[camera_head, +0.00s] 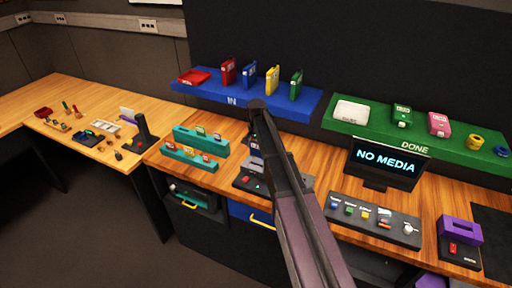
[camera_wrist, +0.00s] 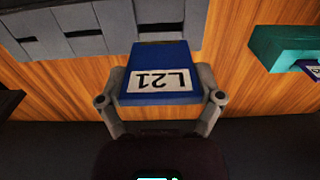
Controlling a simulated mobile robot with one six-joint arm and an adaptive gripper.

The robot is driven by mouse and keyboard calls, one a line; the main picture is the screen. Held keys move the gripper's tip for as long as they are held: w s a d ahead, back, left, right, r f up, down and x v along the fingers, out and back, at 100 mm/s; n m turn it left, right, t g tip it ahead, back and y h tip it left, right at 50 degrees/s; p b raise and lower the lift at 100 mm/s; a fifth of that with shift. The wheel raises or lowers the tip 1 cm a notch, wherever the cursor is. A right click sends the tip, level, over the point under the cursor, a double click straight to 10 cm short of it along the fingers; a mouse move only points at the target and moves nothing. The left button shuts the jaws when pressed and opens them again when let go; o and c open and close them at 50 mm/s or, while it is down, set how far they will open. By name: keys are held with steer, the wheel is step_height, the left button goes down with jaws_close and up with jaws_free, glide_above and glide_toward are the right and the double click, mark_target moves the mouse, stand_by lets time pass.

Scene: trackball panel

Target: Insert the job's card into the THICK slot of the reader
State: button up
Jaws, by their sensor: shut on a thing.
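A blue card labelled L21 (camera_wrist: 160,58) is between the two fingers of my gripper (camera_wrist: 163,84) in the wrist view. My gripper is shut on it. The far edge of the card meets the right part of the grey reader (camera_wrist: 60,42) in the picture. I cannot tell whether it touches or enters a slot. Dark slot marks show on the reader to the left of the card. In the head view my arm hides the card and most of the reader, with a grey part (camera_head: 256,163) showing.
A teal rack (camera_wrist: 290,45) with a card stands right of the reader in the wrist view; teal racks (camera_head: 200,139) also show in the head view. Behind are a blue IN shelf (camera_head: 215,92) and a green DONE shelf (camera_head: 455,145). A screen (camera_head: 388,162) reads NO MEDIA.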

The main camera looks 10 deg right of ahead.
mark_target(257, 152)
steer(key=shift+f+b, duration=1.3)
steer(key=shift+f, duration=0.3)
steer(key=shift+f+b, duration=2.8)
stand_by(1.2)
steer(key=o, duration=0.9)
steer(key=shift+r, duration=0.1)
